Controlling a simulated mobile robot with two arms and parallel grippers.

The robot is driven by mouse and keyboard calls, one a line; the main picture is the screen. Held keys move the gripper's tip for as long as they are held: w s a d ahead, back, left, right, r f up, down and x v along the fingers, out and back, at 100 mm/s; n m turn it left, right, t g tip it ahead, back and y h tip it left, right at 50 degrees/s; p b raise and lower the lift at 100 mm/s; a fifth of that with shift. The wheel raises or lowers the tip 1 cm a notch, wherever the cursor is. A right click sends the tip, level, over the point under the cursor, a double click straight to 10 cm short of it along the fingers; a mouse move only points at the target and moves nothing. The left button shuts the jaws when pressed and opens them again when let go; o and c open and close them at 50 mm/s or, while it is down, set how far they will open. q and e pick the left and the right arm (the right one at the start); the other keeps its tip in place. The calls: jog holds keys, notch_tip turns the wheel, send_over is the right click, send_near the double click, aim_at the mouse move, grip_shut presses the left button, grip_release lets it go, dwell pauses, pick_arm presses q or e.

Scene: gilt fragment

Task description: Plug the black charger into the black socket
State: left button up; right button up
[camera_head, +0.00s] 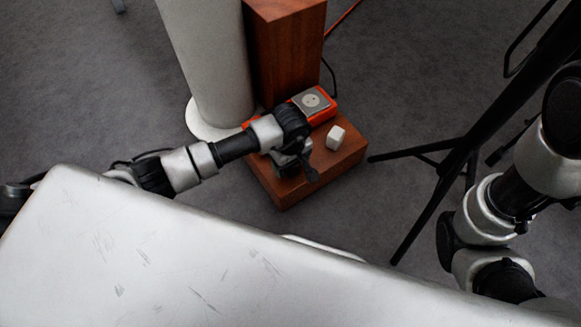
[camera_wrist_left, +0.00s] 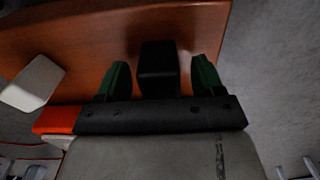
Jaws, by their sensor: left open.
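My left gripper (camera_head: 300,168) is over the wooden base (camera_head: 342,160) in the head view. In the left wrist view its two green fingers (camera_wrist_left: 160,75) are open. The black charger (camera_wrist_left: 158,62) is between them, with a gap visible on each side. In the head view my gripper hides this charger. An orange socket block (camera_head: 327,114) lies along the back of the base, with a light grey socket plate (camera_head: 311,100) on its right part. My arm covers its middle, and no black socket can be made out. My right gripper is out of view.
A white block-like charger (camera_head: 335,137) stands on the base to the right of my gripper; it also shows in the left wrist view (camera_wrist_left: 32,84). A wooden post (camera_head: 287,50) and white column (camera_head: 212,65) rise behind. A black tripod (camera_head: 445,180) stands right.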

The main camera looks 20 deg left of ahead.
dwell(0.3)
pick_arm(q)
jog(key=c, duration=1)
jog(key=shift+o, duration=0.2)
jog(key=shift+r, duration=0.1)
